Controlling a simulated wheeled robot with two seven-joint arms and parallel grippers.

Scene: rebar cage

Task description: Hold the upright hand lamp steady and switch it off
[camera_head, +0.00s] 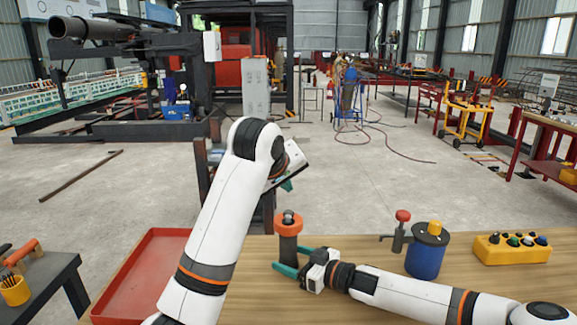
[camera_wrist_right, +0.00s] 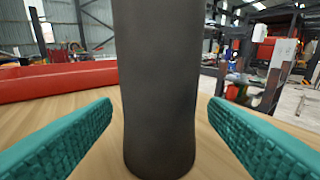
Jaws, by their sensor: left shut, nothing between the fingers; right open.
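The upright hand lamp (camera_head: 287,247) stands on the wooden table, with a dark cylindrical body, an orange collar and a dark knob on top. Its dark body (camera_wrist_right: 158,90) fills the middle of the right wrist view. My right gripper (camera_head: 290,260) is open low at the lamp, coming from the right. In the right wrist view its teal fingers lie on either side of the body, with gaps showing on both sides. My left gripper (camera_head: 287,184) is shut and empty, raised above and behind the lamp. Its fingers are partly hidden by its own wrist.
A red tray (camera_head: 110,299) lies at the table's left, partly behind my left arm. A blue canister (camera_head: 425,260) with a red-topped tap and a yellow button box (camera_head: 511,252) stand to the right. A dark side table (camera_head: 45,285) with tools is at far left.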

